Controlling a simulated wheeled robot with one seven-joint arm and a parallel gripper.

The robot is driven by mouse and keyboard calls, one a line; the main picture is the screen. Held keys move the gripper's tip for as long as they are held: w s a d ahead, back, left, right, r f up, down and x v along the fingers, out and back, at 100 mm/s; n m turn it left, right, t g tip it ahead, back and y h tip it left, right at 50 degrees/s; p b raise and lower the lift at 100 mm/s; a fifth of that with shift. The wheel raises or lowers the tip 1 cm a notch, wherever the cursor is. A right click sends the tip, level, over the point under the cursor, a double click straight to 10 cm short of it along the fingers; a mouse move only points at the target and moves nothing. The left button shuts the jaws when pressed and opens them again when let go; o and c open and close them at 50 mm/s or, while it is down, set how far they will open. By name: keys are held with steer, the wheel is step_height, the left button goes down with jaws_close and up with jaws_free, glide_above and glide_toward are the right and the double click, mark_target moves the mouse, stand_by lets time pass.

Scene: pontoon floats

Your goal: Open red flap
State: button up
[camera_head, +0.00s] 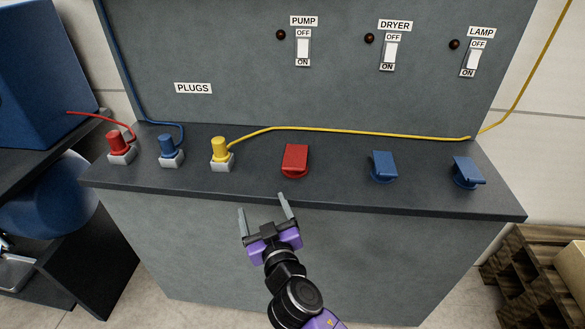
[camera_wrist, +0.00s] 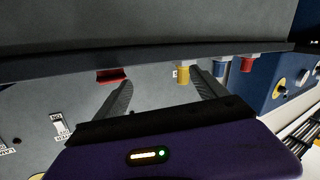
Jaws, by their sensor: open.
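The red flap (camera_head: 295,158) is on the dark counter top, right of the yellow plug, with its lid apparently lowered over its socket. In the wrist view a red edge of it (camera_wrist: 111,76) shows at the counter edge, upper left of my jaws. My gripper (camera_head: 262,204) is open and empty, in front of the counter's front edge, nearer to me and a little left of the red flap, not touching it. The wrist view shows both fingers (camera_wrist: 161,80) spread apart with nothing between them.
Two blue flaps (camera_head: 384,166) (camera_head: 467,172) stand to the right. Red (camera_head: 118,143), blue (camera_head: 167,148) and yellow (camera_head: 219,150) plugs with cords sit to the left. The yellow cord (camera_head: 350,132) runs along the back. The upright panel holds labelled switches (camera_head: 303,48).

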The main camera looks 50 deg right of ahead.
mark_target(293, 171)
steer(key=d+m+g+h, duration=0.1)
steer(key=d+m+h, duration=0.1)
steer(key=d+r+m+g+h, duration=0.1)
steer(key=d+m+h, duration=0.1)
steer(key=d, duration=0.1)
steer(key=d+r+m+g+h, duration=0.1)
steer(key=d+m+g+h, duration=0.1)
steer(key=d+m, duration=0.1)
steer(key=shift+s+r, duration=0.15)
steer(key=shift+s, duration=0.2)
steer(key=shift+w+d, duration=0.15)
steer(key=shift+d, duration=0.25)
steer(key=p+x, duration=0.2)
steer(key=x, duration=0.4)
steer(key=shift+w+d, duration=0.25)
steer(key=shift+d, duration=0.05)
jaws_close()
